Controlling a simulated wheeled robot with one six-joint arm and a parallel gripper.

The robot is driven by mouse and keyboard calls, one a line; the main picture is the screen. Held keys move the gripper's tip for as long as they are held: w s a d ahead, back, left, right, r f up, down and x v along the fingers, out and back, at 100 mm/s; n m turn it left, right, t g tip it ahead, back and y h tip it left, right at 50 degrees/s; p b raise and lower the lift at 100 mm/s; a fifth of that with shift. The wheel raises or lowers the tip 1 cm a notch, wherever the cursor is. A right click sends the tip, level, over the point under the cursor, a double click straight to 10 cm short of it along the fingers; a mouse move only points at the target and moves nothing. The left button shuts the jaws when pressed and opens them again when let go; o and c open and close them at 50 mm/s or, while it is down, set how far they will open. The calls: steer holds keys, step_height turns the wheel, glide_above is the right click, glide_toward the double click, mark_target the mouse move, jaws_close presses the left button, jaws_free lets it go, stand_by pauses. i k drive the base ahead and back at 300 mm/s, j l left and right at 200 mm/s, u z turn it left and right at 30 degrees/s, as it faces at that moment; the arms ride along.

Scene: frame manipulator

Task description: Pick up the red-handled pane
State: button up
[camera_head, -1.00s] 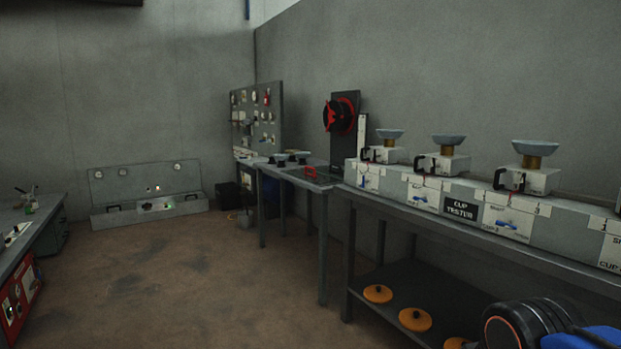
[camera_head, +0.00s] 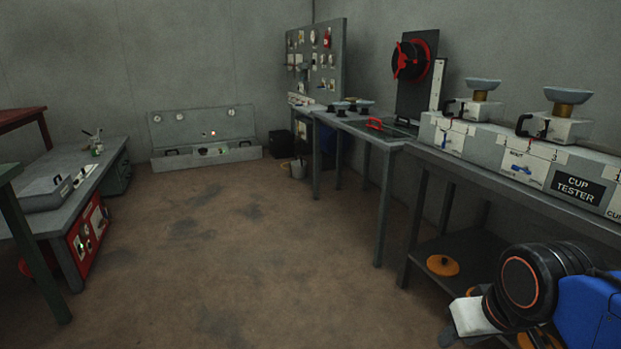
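The red handle (camera_head: 376,124) shows on the far grey table along the right wall. It seems to belong to a dark flat pane (camera_head: 397,130) on the tabletop, whose outline is too small to make out clearly. My arm (camera_head: 545,285), black with an orange ring and a blue link, is at the lower right, well short of that table. The fingers of my gripper cannot be made out.
A nearer bench with the cup tester (camera_head: 577,188) runs along the right. Orange discs (camera_head: 443,265) lie on its lower shelf. A left bench (camera_head: 75,185) and a green table leg (camera_head: 38,255) stand left. The floor (camera_head: 240,240) between is clear.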

mark_target(376, 129)
steer(key=i+u, duration=0.15)
steer(key=i, duration=1.55)
